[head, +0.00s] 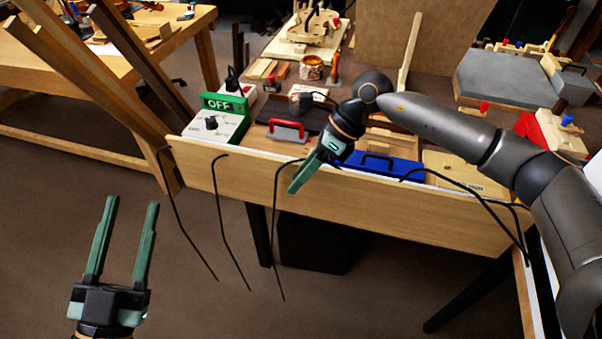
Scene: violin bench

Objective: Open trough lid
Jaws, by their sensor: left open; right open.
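A blue lid-like piece (382,167) with a dark handle lies on the bench behind the front board. Left of it is a dark flat piece (312,118) with a red-handled block (284,131) at its front. I cannot tell for sure which is the trough lid. My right gripper (297,184) is open and empty. It hangs over the front board, pointing down, left of the blue piece and in front of the dark piece, partly hiding this area. My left gripper (132,200) is open and empty over the floor at lower left, away from the bench.
A wooden front board (240,188) edges the bench, with black cables hanging over it. A green and white switch box reading OFF (218,119) stands at the left. A grey slab (505,78) is at the right. Tall wooden posts rise at the left; the floor there is clear.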

